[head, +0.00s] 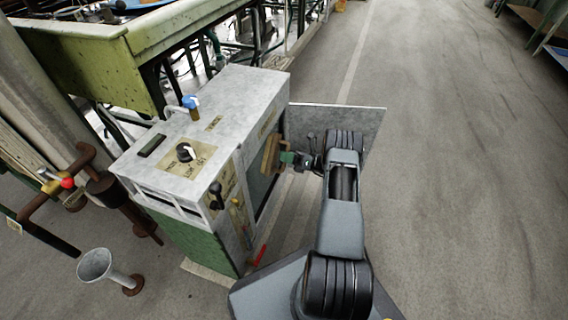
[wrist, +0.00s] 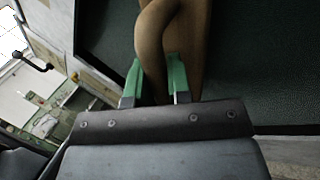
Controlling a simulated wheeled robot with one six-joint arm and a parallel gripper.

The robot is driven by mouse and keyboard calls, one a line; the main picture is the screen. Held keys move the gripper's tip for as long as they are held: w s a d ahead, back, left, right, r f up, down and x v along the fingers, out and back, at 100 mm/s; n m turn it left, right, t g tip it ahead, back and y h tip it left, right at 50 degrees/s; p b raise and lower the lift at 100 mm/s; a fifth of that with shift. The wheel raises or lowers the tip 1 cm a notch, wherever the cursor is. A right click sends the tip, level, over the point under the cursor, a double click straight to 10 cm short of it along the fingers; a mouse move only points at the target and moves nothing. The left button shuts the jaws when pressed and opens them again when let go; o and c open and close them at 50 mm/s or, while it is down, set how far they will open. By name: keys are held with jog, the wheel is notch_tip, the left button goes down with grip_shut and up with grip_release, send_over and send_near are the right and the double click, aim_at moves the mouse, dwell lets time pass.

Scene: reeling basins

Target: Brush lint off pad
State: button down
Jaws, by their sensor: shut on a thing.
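My gripper (head: 287,157) is shut on a wooden brush (head: 269,152) at the open side of a grey cabinet. In the wrist view, my green fingertips (wrist: 155,82) pinch the brush's curved brown handle (wrist: 157,35), with a flat wooden back behind it. The dark green pad (wrist: 260,60) fills much of the wrist view beyond the brush. In the head view the pad (head: 259,188) shows as a dark upright face in the cabinet opening. The bristles are hidden, and I cannot tell whether they touch the pad. I can make out no lint.
The cabinet (head: 225,100) has a dial, a blue-topped tap and a black lever. Its open door (head: 365,128) stands behind my arm. A green basin (head: 130,45) is at the back left, with pipes and a grey funnel (head: 95,264) at left. The floor at right is clear.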

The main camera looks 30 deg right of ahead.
jog(key=shift+w+d+f+b, duration=0.1)
jog(key=shift+w+d+b, duration=0.55)
jog(key=shift+b, duration=0.1)
jog(key=shift+w+d, duration=0.55)
jog(key=shift+d, duration=0.1)
jog(key=s+d, duration=0.4)
jog(key=shift+s, duration=0.25)
jog(key=shift+d, duration=0.1)
jog(key=shift+s+d, duration=0.95)
jog(key=shift+s, duration=0.15)
